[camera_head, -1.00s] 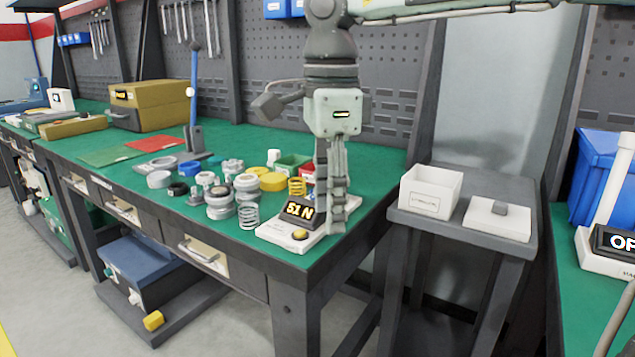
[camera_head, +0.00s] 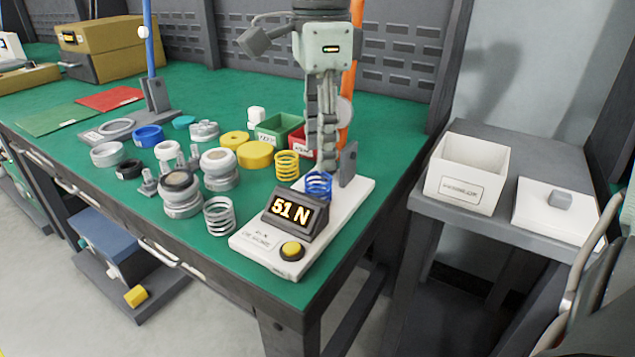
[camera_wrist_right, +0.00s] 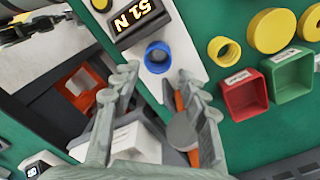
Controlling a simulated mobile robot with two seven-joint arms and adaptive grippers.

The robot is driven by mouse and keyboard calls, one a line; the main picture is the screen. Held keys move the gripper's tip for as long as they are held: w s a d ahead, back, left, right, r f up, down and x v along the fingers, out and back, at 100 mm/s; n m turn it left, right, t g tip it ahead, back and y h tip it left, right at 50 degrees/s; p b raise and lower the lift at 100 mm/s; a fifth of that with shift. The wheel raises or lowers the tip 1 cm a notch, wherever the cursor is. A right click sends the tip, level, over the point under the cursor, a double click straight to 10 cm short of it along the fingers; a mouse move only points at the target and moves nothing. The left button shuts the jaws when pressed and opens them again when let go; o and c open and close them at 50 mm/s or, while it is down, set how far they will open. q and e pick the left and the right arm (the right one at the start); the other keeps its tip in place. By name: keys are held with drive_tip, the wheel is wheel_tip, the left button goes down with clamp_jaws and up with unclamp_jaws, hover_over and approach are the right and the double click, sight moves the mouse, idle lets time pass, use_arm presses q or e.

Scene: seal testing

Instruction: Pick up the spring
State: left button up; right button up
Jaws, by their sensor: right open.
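A blue spring (camera_head: 319,184) stands on the white base of the force tester (camera_head: 350,205), behind its display reading 51 N. My right gripper (camera_head: 325,167) points down just above and behind the blue spring, partly overlapping it in the head view. In the wrist view the gripper (camera_wrist_right: 158,85) has its fingers apart with nothing between the tips, and the blue spring (camera_wrist_right: 158,56) lies just beyond them. A yellow spring (camera_head: 287,166) and a silver spring (camera_head: 219,216) stand on the green bench top to the left of the tester. My left gripper is out of view.
The tester's orange upright (camera_head: 349,85) rises close behind the right gripper. A green bin (camera_head: 279,128), yellow discs (camera_head: 255,154) and several metal parts crowd the bench to the left. A white open box (camera_head: 465,173) stands on a side stand to the right.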

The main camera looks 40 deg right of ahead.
sight(318, 176)
drive_tip(key=f, duration=0.4)
drive_tip(key=shift+s+a+f, duration=0.2)
drive_tip(key=shift+a+f, duration=0.05)
drive_tip(key=shift+f, duration=0.15)
drive_tip(key=shift+w+f, duration=0.1)
drive_tip(key=shift+f, duration=0.45)
clamp_jaws()
drive_tip(key=shift+r, duration=0.15)
